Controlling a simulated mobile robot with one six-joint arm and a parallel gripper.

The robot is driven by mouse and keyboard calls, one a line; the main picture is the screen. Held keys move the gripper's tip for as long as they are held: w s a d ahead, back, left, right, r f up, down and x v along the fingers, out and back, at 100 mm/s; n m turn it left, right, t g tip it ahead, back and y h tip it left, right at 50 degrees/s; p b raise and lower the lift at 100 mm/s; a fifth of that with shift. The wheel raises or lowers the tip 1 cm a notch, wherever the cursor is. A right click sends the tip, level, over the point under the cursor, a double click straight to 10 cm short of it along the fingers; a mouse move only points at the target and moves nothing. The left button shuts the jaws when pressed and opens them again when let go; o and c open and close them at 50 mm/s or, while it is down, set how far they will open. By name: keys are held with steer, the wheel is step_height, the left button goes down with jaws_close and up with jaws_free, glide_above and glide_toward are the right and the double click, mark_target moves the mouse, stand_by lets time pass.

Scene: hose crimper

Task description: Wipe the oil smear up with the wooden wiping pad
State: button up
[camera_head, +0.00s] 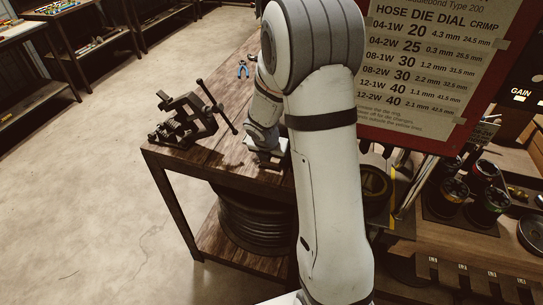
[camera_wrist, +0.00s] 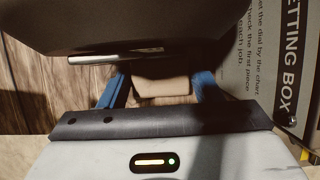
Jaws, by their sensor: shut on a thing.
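My gripper (camera_wrist: 158,88) shows in the wrist view as two blue fingers, one on each side of a tan wooden block. This block, which looks like the wooden wiping pad (camera_wrist: 162,89), is held between them. Its underside and any contact with the surface below cannot be seen. In the head view my gripper (camera_head: 266,160) is low over the wooden bench top, mostly hidden by my arm. I cannot make out the oil smear in either view; the arm and a dark shape in the wrist view cover part of the bench.
A dark vise (camera_head: 185,118) with a long handle stands on the bench (camera_head: 220,168) left of my gripper. Blue-handled pliers (camera_head: 243,69) lie farther back. A large dial chart sign (camera_head: 430,65) stands close on the right. A coiled hose (camera_head: 255,228) sits on the lower shelf.

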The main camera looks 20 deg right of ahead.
mark_target(256, 161)
steer(key=shift+w+a+p, duration=0.25)
steer(key=shift+w+a, duration=0.55)
steer(key=shift+a, duration=0.25)
steer(key=shift+w+a+p, duration=0.25)
steer(key=shift+w+a, duration=0.55)
steer(key=shift+a, duration=0.25)
steer(key=shift+s+d, duration=0.85)
steer(key=shift+d, duration=0.25)
steer(key=shift+s+d, duration=0.85)
steer(key=shift+d, duration=0.25)
steer(key=shift+w+a+p, duration=0.3)
steer(key=shift+w+a, duration=0.55)
steer(key=shift+a, duration=0.25)
steer(key=shift+w+a+p, duration=0.25)
steer(key=shift+w+a, duration=0.6)
steer(key=shift+a, duration=0.25)
